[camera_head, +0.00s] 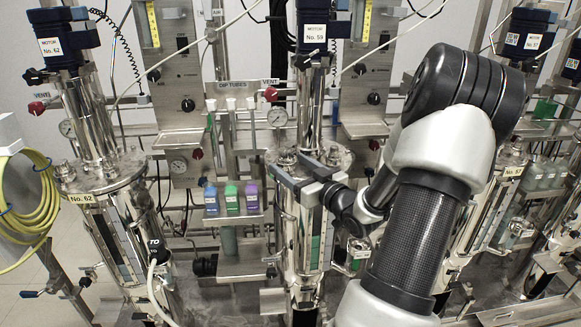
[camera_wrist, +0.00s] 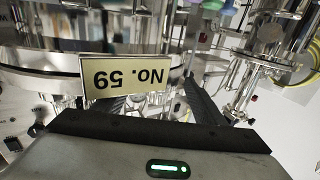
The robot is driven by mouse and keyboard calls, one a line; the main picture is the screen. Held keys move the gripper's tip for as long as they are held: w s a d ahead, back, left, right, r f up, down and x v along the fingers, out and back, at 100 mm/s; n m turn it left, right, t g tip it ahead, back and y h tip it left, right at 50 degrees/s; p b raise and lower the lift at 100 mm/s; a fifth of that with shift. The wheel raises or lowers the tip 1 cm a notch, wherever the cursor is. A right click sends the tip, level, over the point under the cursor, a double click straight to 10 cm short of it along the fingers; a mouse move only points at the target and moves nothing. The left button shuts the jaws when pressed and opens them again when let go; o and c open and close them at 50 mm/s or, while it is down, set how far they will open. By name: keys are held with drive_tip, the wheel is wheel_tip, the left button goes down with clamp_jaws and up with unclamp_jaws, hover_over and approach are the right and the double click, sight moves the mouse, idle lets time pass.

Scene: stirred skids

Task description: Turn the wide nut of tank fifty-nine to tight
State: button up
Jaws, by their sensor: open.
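Tank fifty-nine (camera_head: 297,235) is the steel vessel in the middle of the head view, under a blue motor labelled No. 59 (camera_head: 314,32). My gripper (camera_head: 290,165) is at its lid rim, with its two dark fingers apart and pointing left across the top of the vessel. In the wrist view the yellow No. 59 plate (camera_wrist: 125,83) shows upside down, close in front of the gripper body. Round fittings sit on the lid around the central column, but I cannot tell which is the wide nut. Nothing is seen held; contact with a nut cannot be told.
Tank sixty-two (camera_head: 120,215) stands left and another tank (camera_head: 490,200) stands right, partly behind my arm. A shelf (camera_head: 234,219) with blue, green and purple bottles is just left of tank fifty-nine. A yellow hose coil (camera_head: 28,215) hangs at far left.

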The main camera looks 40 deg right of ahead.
drive_tip(key=shift+w, duration=0.4)
drive_tip(key=shift+c, duration=0.4)
drive_tip(key=c, duration=1)
